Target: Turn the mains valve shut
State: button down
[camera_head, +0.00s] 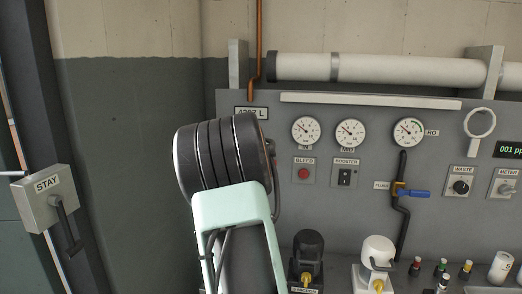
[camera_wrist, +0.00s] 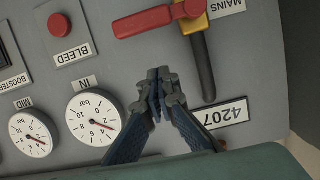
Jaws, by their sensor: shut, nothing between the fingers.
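The mains valve shows at the top of the wrist view, beside a partly cut-off MAINS label (camera_wrist: 227,5). It has a yellow body (camera_wrist: 194,22) on a black pipe (camera_wrist: 204,68) and a red lever (camera_wrist: 145,21). The lever points left, roughly crosswise to the pipe. My gripper (camera_wrist: 157,78) is shut and empty, with its fingertips below the lever in the picture and apart from it. In the head view my arm hides the mains valve and the gripper.
A red BLEED button (camera_wrist: 59,25) and the IN gauge (camera_wrist: 94,117) lie left of my gripper in the wrist view. A 4207 plate (camera_wrist: 222,115) is at right. In the head view, a blue-handled valve (camera_head: 413,193) and a STAY lever box (camera_head: 47,199) flank my arm.

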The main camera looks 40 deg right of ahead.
jog(key=v, duration=0.9)
jog(key=shift+f+p, duration=0.15)
jog(key=shift+p, duration=0.2)
